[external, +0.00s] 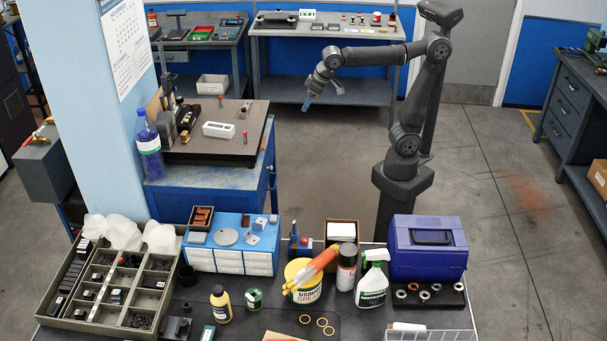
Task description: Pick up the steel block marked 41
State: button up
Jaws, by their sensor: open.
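My gripper (308,105) hangs at the end of my arm in the external view, pointing down over the open floor, well beyond the front bench. It is open and holds nothing that I can see. Small grey metal pieces lie on top of the blue drawer cabinet (232,258): a flat block (197,238) at its left, a round disc (226,237) and a small block (273,218) at its back right. No number is readable at this size, so I cannot tell which piece is marked 41. My gripper is far from all of them.
A compartment tray (97,325) fills the bench's left. A yellow-labelled tub (301,290), a spray bottle (373,283) and a blue case (428,248) stand to the right of the cabinet. A side table carries a blue bottle (148,140) and a white holed tray (218,130).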

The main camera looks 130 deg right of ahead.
jog(key=w+d+r+m+g, duration=0.1)
jog(key=w+d+r+m, duration=0.1)
jog(key=w+d, duration=0.25)
jog(key=w+d+r+m, duration=0.1)
jog(key=w+d+r, duration=0.2)
jog(key=d, duration=0.3)
jog(key=m+g, duration=0.2)
jog(key=m, duration=0.2)
send_near(243, 110)
jog(key=x, duration=0.3)
jog(key=shift+d+f, duration=0.1)
jog(key=shift+d, duration=0.3)
jog(key=shift+s+x, duration=0.15)
jog(key=shift+x, duration=1.15)
jog(key=shift+s+x, duration=0.1)
jog(key=shift+x, duration=1.25)
jog(key=shift+a, duration=0.1)
grip_shut()
